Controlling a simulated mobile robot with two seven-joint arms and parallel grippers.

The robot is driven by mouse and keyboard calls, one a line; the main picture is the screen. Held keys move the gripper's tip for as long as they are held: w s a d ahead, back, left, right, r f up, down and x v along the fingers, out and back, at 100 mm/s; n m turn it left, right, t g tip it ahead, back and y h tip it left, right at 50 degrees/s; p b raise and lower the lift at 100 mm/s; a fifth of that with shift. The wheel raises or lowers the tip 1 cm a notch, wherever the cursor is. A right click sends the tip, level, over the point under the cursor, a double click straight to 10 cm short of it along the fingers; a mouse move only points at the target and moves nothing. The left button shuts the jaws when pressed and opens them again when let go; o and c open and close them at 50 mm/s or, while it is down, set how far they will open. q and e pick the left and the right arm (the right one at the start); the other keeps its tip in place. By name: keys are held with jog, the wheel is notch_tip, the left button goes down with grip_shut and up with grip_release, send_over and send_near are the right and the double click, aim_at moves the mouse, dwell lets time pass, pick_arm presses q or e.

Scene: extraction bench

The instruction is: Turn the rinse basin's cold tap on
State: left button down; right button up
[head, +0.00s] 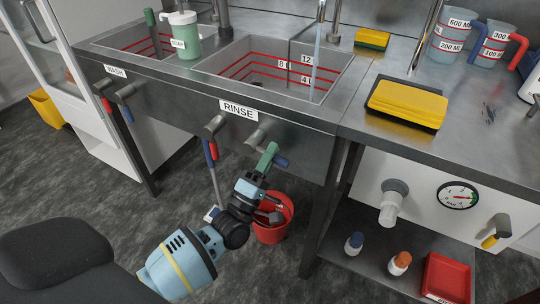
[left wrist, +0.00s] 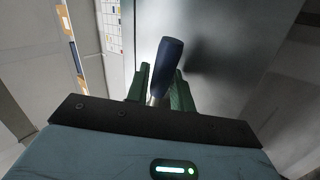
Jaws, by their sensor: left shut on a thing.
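On the front panel, the blue-handled cold tap (head: 281,161) sticks out to the right past my left gripper (head: 268,158). The red-handled tap (head: 210,151) beside it points down. My left gripper's green fingers are shut on the blue handle; in the left wrist view the handle (left wrist: 167,65) stands between them. My right gripper is out of view.
The wash basin (head: 135,40) with its own red and blue taps is to the left. A red bucket (head: 274,222) stands on the floor behind my left arm. A table leg (head: 328,205) and a lower shelf (head: 365,262) are to the right.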

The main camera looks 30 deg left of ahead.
pick_arm(q)
jog(key=c, duration=1.3)
grip_release()
jog(key=shift+o, duration=0.2)
jog(key=v, duration=0.7)
jog(key=shift+s+f+b, duration=0.2)
jog(key=shift+s+b, duration=0.1)
jog(key=shift+b, duration=0.05)
